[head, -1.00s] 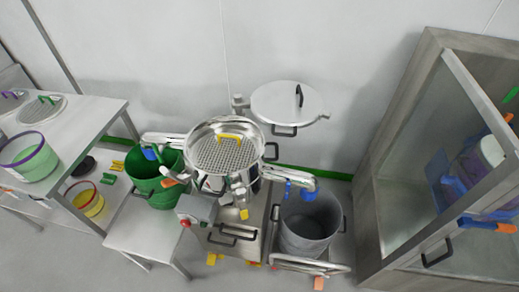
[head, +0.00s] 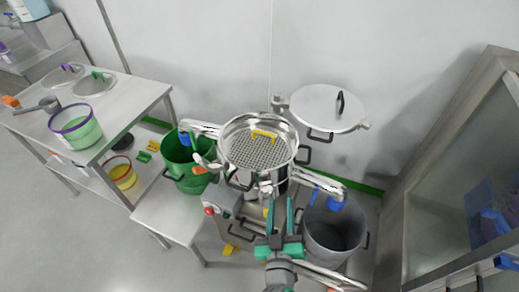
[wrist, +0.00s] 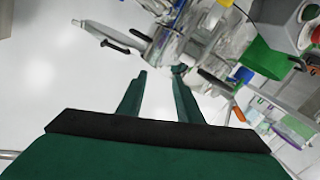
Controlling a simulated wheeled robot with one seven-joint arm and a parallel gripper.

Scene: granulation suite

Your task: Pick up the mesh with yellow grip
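The mesh (head: 250,152) is a round perforated grey disc. It lies inside the open steel bowl (head: 229,126) of the sieving machine, with its yellow grip (head: 263,134) standing on its far part. My gripper (head: 284,212) shows in the head view in front of and below the bowl, apart from the mesh. In the wrist view the two green fingers (wrist: 159,72) stand apart with nothing visible between them. The mesh cannot be made out in the wrist view.
A steel lid (head: 320,108) with a black handle is swung out behind right of the bowl. A green bucket (head: 187,167) stands left, a grey bin (head: 335,232) right. A glazed cabinet (head: 395,215) stands at right.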

